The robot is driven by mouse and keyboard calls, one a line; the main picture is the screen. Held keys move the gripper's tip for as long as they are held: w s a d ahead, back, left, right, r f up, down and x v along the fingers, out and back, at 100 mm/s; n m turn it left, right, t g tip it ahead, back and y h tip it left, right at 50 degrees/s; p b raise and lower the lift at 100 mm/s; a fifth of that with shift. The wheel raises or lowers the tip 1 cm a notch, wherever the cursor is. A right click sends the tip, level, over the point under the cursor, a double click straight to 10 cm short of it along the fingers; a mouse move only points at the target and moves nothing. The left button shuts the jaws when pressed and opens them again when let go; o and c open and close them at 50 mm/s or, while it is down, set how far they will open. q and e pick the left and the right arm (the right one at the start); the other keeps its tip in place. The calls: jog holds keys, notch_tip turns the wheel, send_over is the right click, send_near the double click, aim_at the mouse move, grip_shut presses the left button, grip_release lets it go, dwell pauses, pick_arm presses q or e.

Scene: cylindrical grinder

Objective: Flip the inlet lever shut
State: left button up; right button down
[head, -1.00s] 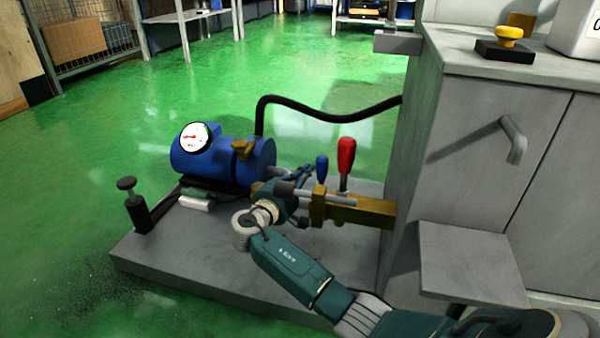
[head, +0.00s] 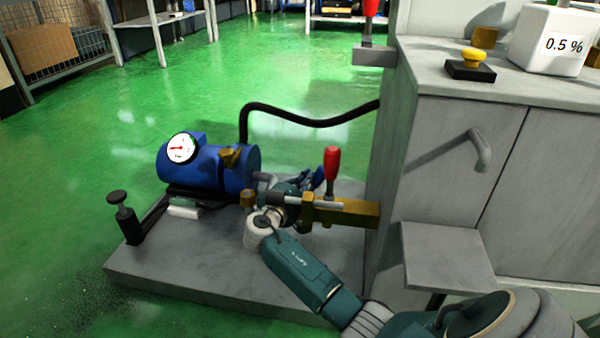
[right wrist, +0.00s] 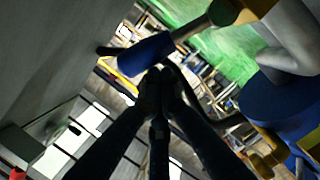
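A brass valve block (head: 345,212) on the pump base carries a red-handled lever (head: 331,172), which stands upright. A blue-handled lever (head: 319,177) beside it is tilted and partly hidden by my gripper; its handle also shows large in the right wrist view (right wrist: 145,54). No label shows which lever is the inlet one. My right gripper (head: 308,182) is behind the valve, close to the blue handle. In the right wrist view its fingers (right wrist: 160,78) are together, tips just at or under the blue handle; contact is not certain. My left gripper is not in view.
A blue pump (head: 215,168) with a white gauge (head: 181,148) stands left of the valve on a grey base (head: 200,270). A black hose (head: 310,122) runs behind to the grey cabinet (head: 440,160). A grey shelf (head: 448,255) juts out at right. Green floor is clear behind.

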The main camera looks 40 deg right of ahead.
jog(key=shift+s+d, duration=0.25)
jog(key=shift+d, duration=0.05)
dwell(0.5)
